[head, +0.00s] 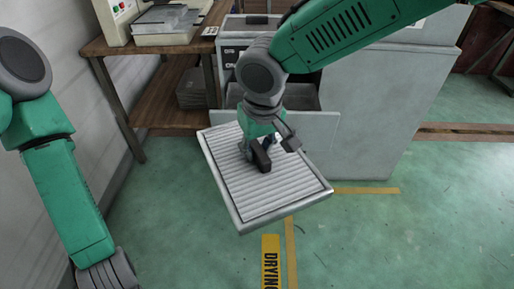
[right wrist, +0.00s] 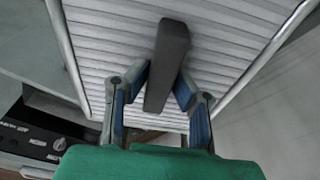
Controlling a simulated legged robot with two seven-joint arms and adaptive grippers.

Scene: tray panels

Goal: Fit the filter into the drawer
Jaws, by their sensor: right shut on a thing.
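The filter (head: 227,178) is a square panel with pale ribs, a metal frame and a dark bar handle (head: 260,157). My right gripper (head: 261,149) is shut on that handle and holds the filter tilted in front of the grey machine. In the right wrist view both fingers flank the handle (right wrist: 172,45), with the filter's ribs (right wrist: 110,40) behind it. The drawer (head: 318,127) stands open from the machine; the filter and my right arm hide part of it. My left arm hangs at the left, and its gripper is out of view.
The grey machine (head: 400,110) has a dark control panel (right wrist: 40,140) in the right wrist view. A wooden shelf table (head: 165,45) with a device on it stands left of the machine. Green floor with yellow tape (head: 365,191) is clear in front.

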